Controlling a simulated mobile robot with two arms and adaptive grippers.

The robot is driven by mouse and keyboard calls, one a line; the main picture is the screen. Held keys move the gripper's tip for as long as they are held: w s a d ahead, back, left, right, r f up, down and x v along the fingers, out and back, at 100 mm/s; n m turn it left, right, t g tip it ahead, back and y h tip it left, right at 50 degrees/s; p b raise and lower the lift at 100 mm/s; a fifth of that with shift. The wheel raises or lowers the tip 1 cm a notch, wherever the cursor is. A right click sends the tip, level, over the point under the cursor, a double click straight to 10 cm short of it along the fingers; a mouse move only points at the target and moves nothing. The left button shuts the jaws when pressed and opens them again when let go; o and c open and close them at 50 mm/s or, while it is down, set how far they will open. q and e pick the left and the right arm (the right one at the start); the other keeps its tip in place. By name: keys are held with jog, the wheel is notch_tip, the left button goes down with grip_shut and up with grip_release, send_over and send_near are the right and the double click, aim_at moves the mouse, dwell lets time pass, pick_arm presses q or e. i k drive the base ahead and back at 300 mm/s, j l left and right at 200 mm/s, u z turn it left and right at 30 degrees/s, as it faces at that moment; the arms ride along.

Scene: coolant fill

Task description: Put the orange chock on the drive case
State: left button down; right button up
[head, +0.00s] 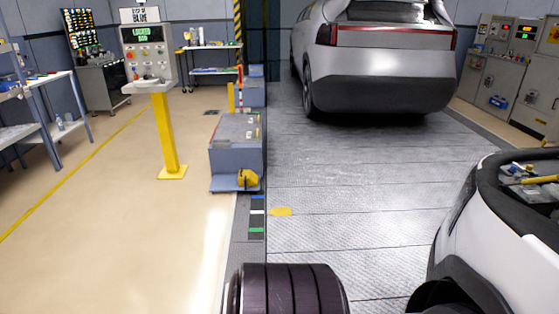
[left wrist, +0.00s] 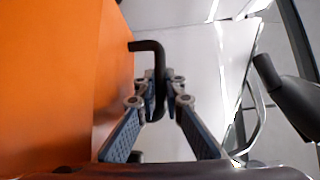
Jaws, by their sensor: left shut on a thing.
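In the left wrist view a large flat orange face, taken as the orange chock (left wrist: 55,75), fills the left side. A black bent bar (left wrist: 150,46), like a handle, comes out beside it. My left gripper (left wrist: 159,92) is shut on this bar, with a finger on each side. The rest of the orange body is cut off by the frame. In the head view a low grey-blue case (head: 232,150) with a flat top stands beside the metal lane; it looks like the drive case. A small yellow piece (head: 247,178) sits at its near end. My right gripper is not visible.
A silver car (head: 380,65) stands ahead on the lane; a white car (head: 500,220) is close on the right. A yellow-post control console (head: 165,135) stands left of the case. The floor left of the lane is mostly clear.

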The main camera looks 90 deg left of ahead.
aim_at(222, 185)
jog(key=j+u, duration=0.15)
jog(key=u, duration=0.3)
jog(key=j+u, duration=0.1)
jog(key=u, duration=0.35)
jog(key=i+j+u, duration=0.15)
jog(key=j+u, duration=0.25)
jog(key=i+j+u, duration=0.2)
jog(key=j+u, duration=0.2)
jog(key=i+j+u, duration=1)
jog(key=u, duration=0.15)
jog(key=i+j+u, duration=0.1)
jog(key=i+u, duration=0.3)
jog(key=i, duration=1.55)
jog(key=i+z, duration=0.1)
jog(key=i, duration=0.6)
jog(key=i+j, duration=0.2)
jog(key=i, duration=0.45)
jog(key=l+z, duration=0.05)
